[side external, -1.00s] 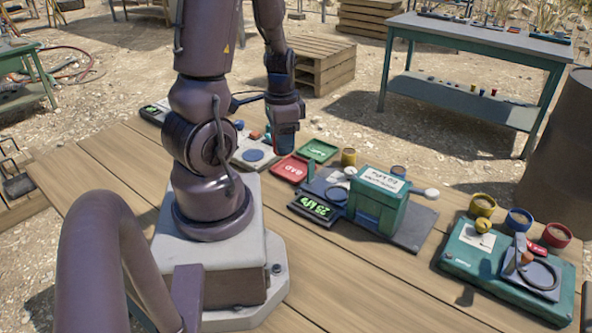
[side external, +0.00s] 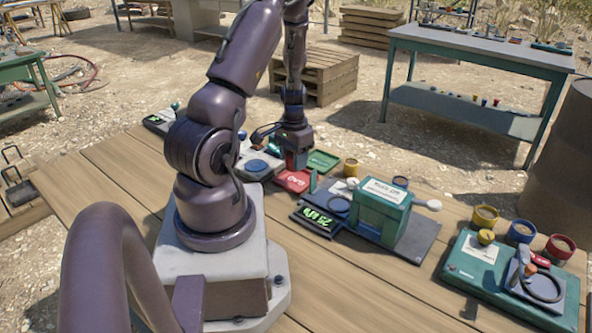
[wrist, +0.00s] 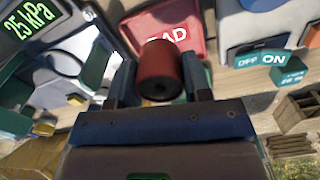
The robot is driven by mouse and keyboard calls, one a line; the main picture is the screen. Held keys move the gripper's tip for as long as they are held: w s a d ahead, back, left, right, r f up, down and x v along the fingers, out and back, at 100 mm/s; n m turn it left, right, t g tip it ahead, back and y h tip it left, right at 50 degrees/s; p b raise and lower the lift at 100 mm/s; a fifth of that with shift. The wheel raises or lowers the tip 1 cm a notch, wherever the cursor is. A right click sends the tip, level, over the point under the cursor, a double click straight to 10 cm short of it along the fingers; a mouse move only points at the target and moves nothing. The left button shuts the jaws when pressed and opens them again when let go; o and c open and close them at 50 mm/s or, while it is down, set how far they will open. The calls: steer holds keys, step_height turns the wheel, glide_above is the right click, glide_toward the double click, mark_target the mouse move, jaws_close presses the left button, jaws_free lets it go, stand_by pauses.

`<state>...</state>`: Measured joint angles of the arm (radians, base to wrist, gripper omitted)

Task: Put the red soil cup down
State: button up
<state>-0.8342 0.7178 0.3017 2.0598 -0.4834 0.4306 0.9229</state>
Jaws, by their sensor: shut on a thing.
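My gripper (side external: 297,164) is low beside the red BAD tray (side external: 291,181) in the side view. In the wrist view, it (wrist: 160,92) is shut on the red soil cup (wrist: 160,70), a small red cylinder between the two fingers. The red BAD tray (wrist: 188,28) shows behind and beside the cup, partly hidden by it. I cannot tell whether the cup touches the tray. In the side view the held cup is mostly hidden by the gripper.
A green tray (side external: 324,160) lies just behind the red one. A green box (side external: 382,212) and a kPa display (side external: 315,221) stand to the right. A device with an OFF/ON label (wrist: 262,60) is close by. Yellow, blue and red cups stand far right.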

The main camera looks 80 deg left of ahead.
mark_target(296, 181)
steer(key=shift+w+a+f, duration=0.3)
steer(key=shift+a+f, duration=0.2)
steer(key=shift+f, duration=0.1)
steer(key=shift+w+a+f, duration=0.1)
steer(key=shift+a+f, duration=0.1)
steer(key=shift+f, duration=1.65)
steer(key=shift+f, duration=0.1)
steer(key=o, duration=1)
